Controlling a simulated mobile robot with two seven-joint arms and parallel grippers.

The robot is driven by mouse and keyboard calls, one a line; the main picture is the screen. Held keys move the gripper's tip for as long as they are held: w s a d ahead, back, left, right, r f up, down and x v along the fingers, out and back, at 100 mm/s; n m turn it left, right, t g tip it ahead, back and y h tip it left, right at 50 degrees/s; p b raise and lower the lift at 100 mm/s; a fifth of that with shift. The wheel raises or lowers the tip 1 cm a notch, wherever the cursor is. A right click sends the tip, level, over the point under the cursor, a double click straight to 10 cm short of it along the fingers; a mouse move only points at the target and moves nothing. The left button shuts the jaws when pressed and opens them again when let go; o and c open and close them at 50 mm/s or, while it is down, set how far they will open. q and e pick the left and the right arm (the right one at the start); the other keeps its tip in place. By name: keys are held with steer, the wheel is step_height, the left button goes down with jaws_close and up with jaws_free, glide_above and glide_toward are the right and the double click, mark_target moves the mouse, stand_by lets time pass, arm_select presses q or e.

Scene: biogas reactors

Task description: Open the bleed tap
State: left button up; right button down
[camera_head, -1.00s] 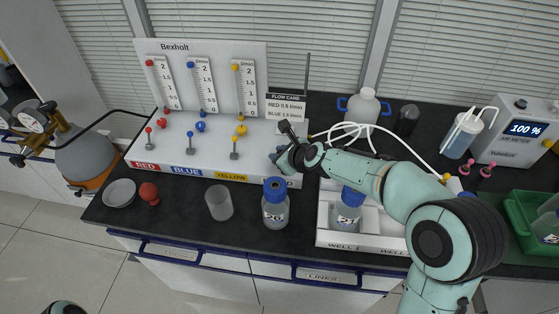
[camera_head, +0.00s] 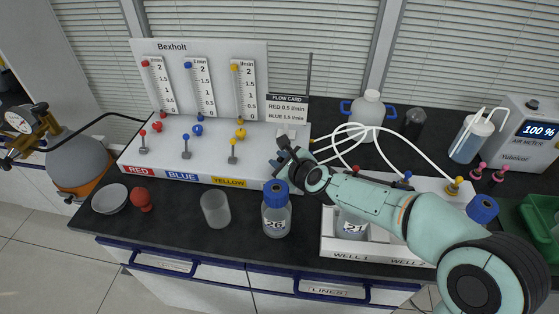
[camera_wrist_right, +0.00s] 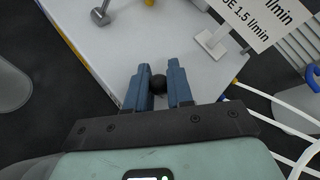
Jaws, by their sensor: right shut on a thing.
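The white Bexholt panel (camera_head: 262,172) stands on the bench, with red, blue and yellow gauges and small levers. My right gripper (camera_head: 280,160) is at the panel's right end, below the flow card (camera_head: 287,109). In the right wrist view, its two blue fingers (camera_wrist_right: 160,78) are closed about a small black knob (camera_wrist_right: 158,85), which I take to be the bleed tap's. The rest of that tap is hidden beneath the fingers, so its angle cannot be told. My left gripper is out of view.
A blue-capped bottle (camera_head: 276,210) stands just in front of my right gripper, beside an empty beaker (camera_head: 215,209). A white well tray (camera_head: 375,250) lies under my right arm. White tubes (camera_head: 370,133) loop behind the arm. The yellow lever (camera_head: 233,152) is to the left.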

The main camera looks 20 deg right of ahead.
steer(key=c, duration=1.1)
jaws_free()
steer(key=shift+s+d+f, duration=0.1)
steer(key=shift+d+f, duration=0.1)
steer(key=shift+f, duration=0.15)
steer(key=shift+r, duration=0.15)
steer(key=shift+a+r+p, duration=0.1)
steer(key=shift+r+p, duration=0.3)
steer(key=shift+r, duration=0.1)
step_height(320, 180, up, 5)
steer(key=p, duration=0.5)
steer(key=shift+r, duration=0.2)
step_height(320, 180, up, 4)
steer(key=p, duration=0.4)
steer(key=shift+r, duration=0.15)
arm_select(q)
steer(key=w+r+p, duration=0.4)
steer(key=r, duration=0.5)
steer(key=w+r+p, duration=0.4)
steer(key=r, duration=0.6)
arm_select(e)
step_height(320, 180, up, 9)
steer(key=shift+r, duration=0.1)
